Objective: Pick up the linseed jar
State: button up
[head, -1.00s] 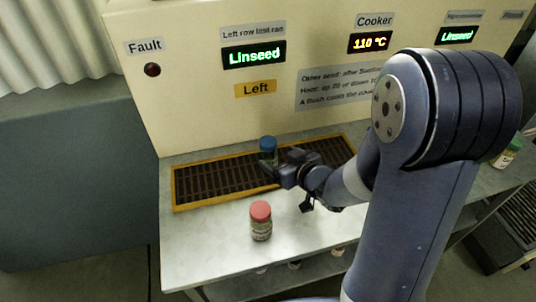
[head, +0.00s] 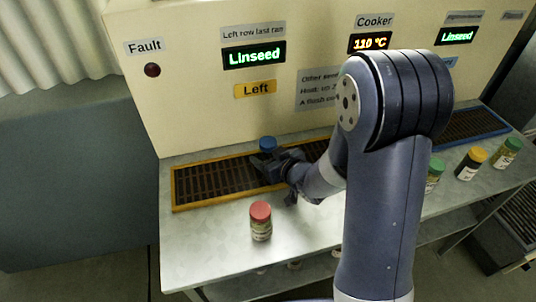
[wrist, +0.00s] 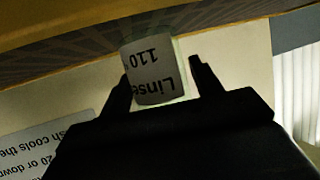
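The linseed jar with a blue lid (head: 267,143) stands on the left grate, close to the panel. Its white label shows upside down in the wrist view (wrist: 153,75), reading "Linse…" and "110", partly cut off. My gripper (head: 262,162) is low at the near side of this jar and hides its lower body. In the wrist view my gripper (wrist: 160,80) has its fingers apart, one on each side of the jar. A gap shows at the right finger; contact at the left finger cannot be told.
A red-lidded jar (head: 260,221) stands on the bench in front of the yellow-framed left grate (head: 190,206). Green-lidded (head: 434,174), yellow-lidded (head: 470,163) and another green-lidded jar (head: 507,152) stand at the right, near a blue-framed grate (head: 470,126). The panel (head: 190,110) rises behind.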

jog(key=c, duration=0.9)
